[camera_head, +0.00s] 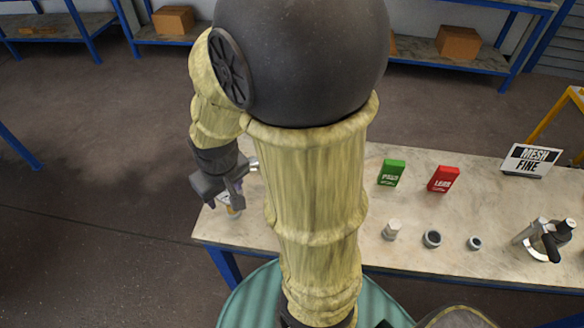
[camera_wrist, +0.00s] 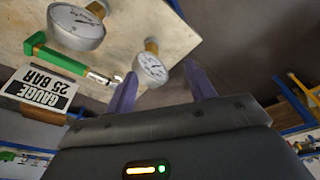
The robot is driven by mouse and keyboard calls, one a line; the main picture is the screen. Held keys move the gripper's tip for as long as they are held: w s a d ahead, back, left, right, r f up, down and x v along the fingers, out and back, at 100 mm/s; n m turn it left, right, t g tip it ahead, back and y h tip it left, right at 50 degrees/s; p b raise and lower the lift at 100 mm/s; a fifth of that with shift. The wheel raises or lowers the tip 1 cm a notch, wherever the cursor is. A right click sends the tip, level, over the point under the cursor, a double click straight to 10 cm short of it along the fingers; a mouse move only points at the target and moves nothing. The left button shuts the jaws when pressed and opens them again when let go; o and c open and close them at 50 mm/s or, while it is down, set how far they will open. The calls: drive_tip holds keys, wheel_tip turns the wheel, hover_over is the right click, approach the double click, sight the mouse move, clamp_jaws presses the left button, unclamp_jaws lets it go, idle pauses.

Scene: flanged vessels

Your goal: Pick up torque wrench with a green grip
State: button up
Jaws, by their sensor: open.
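The torque wrench with a green grip (camera_wrist: 58,60) lies on the table at the upper left of the wrist view. Its metal shaft and head point right, towards my fingers. My gripper (camera_wrist: 161,68) is open, with its two purple fingers apart and nothing held between them. The wrench lies to the left of the fingers in that view, apart from them. In the head view my gripper (camera_head: 232,193) hangs over the table's left end, and my arm hides much of the table there. I cannot make out the green grip in the head view.
A large gauge (camera_wrist: 75,28) lies by the wrench, and a smaller gauge (camera_wrist: 151,68) is just beyond my fingers. A gauge sign (camera_wrist: 40,88) stands near the grip. The table (camera_head: 300,262) also holds a green box (camera_head: 391,173), a red box (camera_head: 443,179) and several small metal parts.

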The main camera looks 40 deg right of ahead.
drive_tip(key=w+d+n+g+h, duration=0.1)
drive_tip(key=w+d+n+g, duration=0.2)
drive_tip(key=d, duration=0.7)
drive_tip(key=w+d+n+g+h, duration=0.1)
drive_tip(key=w+d+n+g, duration=0.1)
drive_tip(key=w+d+n, duration=0.2)
drive_tip(key=w+d, duration=0.3)
drive_tip(key=d, duration=0.4)
drive_tip(key=shift+w+d+f+n+g+h, duration=0.2)
drive_tip(key=shift+f+n+g+h, duration=0.1)
drive_tip(key=shift+f+g+h, duration=0.1)
drive_tip(key=p+x, duration=0.1)
drive_tip(key=x, duration=1.1)
drive_tip(key=shift+w+f, duration=0.1)
drive_tip(key=shift+a+f, duration=0.1)
